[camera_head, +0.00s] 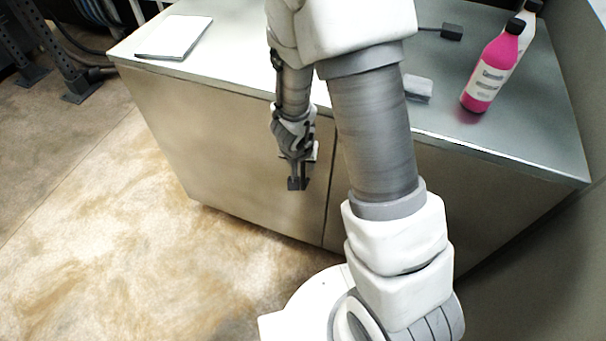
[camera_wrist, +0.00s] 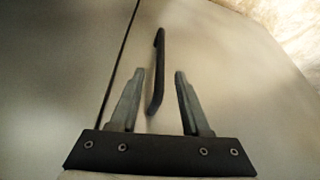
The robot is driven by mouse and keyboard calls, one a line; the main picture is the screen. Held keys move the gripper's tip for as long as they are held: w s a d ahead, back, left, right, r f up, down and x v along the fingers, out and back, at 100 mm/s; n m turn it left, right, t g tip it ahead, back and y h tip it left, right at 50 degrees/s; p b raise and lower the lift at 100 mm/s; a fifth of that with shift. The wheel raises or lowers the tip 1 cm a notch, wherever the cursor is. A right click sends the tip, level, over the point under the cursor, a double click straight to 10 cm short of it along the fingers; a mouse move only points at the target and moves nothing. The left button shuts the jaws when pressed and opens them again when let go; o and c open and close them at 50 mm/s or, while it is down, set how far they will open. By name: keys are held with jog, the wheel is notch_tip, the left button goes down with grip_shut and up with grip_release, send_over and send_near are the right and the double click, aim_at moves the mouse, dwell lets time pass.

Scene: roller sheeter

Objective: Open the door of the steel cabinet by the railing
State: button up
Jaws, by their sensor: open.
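The steel cabinet (camera_head: 225,150) stands across the head view with a vertical seam between its two front doors. In the wrist view a dark bar handle (camera_wrist: 158,75) runs along the door face (camera_wrist: 215,60) beside the seam (camera_wrist: 118,65). My gripper (camera_head: 298,184) is in front of the cabinet near the seam. In the wrist view my open gripper (camera_wrist: 167,78) has one finger on each side of the handle, with visible gaps and nothing clamped. The door looks shut. The handle is hidden behind my gripper in the head view.
On the cabinet top lie a white pad (camera_head: 174,37), a small grey block (camera_head: 417,88) and a dark object (camera_head: 452,32). A pink bottle (camera_head: 495,68) stands at the right. The floor (camera_head: 130,250) before the left door is clear. Dark railing posts (camera_head: 72,75) stand at the left.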

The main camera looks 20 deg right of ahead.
aim_at(303, 167)
jog(key=shift+b+x, duration=1.5)
jog(key=shift+x, duration=1.2)
grip_shut()
